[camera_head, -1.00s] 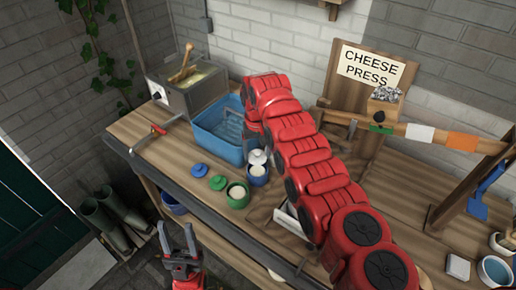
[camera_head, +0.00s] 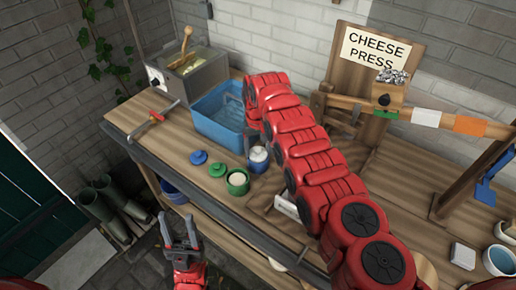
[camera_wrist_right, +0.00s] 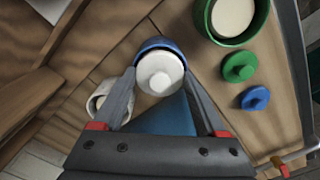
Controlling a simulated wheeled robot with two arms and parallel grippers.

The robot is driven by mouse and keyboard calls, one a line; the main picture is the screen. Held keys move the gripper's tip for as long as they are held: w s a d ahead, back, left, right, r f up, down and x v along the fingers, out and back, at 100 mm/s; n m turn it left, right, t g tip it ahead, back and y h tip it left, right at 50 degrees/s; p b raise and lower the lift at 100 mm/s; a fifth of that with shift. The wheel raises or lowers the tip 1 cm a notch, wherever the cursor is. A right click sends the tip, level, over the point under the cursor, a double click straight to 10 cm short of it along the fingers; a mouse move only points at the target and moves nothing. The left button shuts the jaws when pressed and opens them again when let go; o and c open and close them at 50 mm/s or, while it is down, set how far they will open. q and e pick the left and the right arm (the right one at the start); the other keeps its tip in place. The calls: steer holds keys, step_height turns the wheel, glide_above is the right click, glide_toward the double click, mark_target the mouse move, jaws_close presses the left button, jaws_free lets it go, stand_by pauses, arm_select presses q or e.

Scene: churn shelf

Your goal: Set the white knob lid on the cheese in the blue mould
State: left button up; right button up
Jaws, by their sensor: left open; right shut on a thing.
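The white knob lid (camera_head: 258,153) is in my right gripper, whose fingers show on both sides of it in the right wrist view (camera_wrist_right: 159,72). The lid (camera_wrist_right: 160,80) is over the blue mould (camera_wrist_right: 150,44), whose rim shows around its far side. In the head view the blue mould (camera_head: 258,164) stands on the bench just below the lid. The cheese in it is hidden by the lid. I cannot tell whether the lid touches it. My left gripper (camera_head: 178,217) is open and empty, in front of the bench.
A green mould (camera_head: 238,188) with cheese stands beside the blue mould. A green lid (camera_head: 217,170) and a blue lid (camera_head: 198,157) lie to its left. A blue tub (camera_head: 212,122) is behind. The wooden cheese press (camera_head: 365,75) stands to the right.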

steer(key=shift+f, duration=0.15)
stand_by(0.3)
steer(key=o, duration=1.3)
steer(key=shift+c, duration=0.2)
